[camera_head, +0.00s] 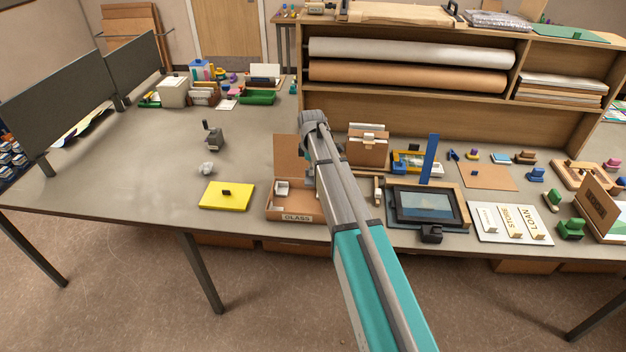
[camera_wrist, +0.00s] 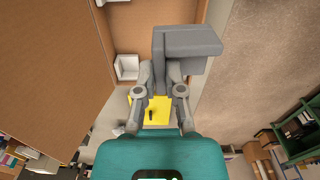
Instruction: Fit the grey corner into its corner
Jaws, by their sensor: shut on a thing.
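The grey corner (camera_wrist: 188,42) is held between the fingers of my gripper (camera_wrist: 166,76), which is shut on it, in the wrist view. The open cardboard box labelled GLASS (camera_head: 297,217) is on the table in the head view. A white corner piece (camera_head: 282,187) sits inside its left part and also shows in the wrist view (camera_wrist: 127,68), left of the held grey corner. My gripper is over or beside the box's right side; my arm mostly hides it and that side in the head view. I cannot tell whether the grey corner touches the box.
A yellow pad (camera_head: 227,195) lies left of the box. A crumpled white piece (camera_head: 206,168) and a grey block-like tool (camera_head: 214,137) stand beyond it. A dark framed picture (camera_head: 424,206) and a label board (camera_head: 510,224) are to the right. The left table is largely clear.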

